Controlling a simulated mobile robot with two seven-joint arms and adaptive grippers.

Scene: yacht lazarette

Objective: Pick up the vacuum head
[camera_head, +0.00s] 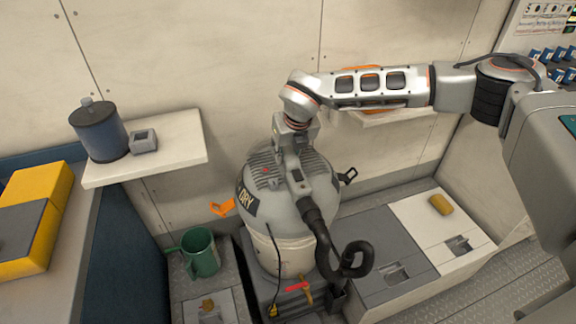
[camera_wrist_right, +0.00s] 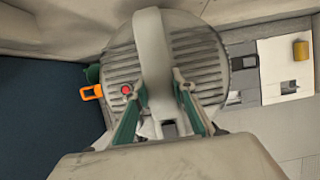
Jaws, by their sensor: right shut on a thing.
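The vacuum head (camera_head: 320,178) is a grey ribbed dome with a dark DRY label, sitting on the cream vacuum drum (camera_head: 275,255) in the middle of the head view. In the right wrist view the vacuum head (camera_wrist_right: 205,65) fills the centre, with a red button and a broad grey handle (camera_wrist_right: 153,45) across its top. My right gripper (camera_wrist_right: 161,88) is shut on that handle, one finger on each side. It also shows above the dome in the head view (camera_head: 293,150). Whether the head has any gap from the drum is hard to tell. My left gripper is not in view.
A black hose (camera_head: 325,225) curls down the drum's front. An orange clip (camera_head: 222,207) sticks out at its left, near a green mug (camera_head: 200,252). A wall shelf (camera_head: 175,150) holds a blue canister (camera_head: 100,130). Grey and white lockers (camera_head: 415,215) lie at right.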

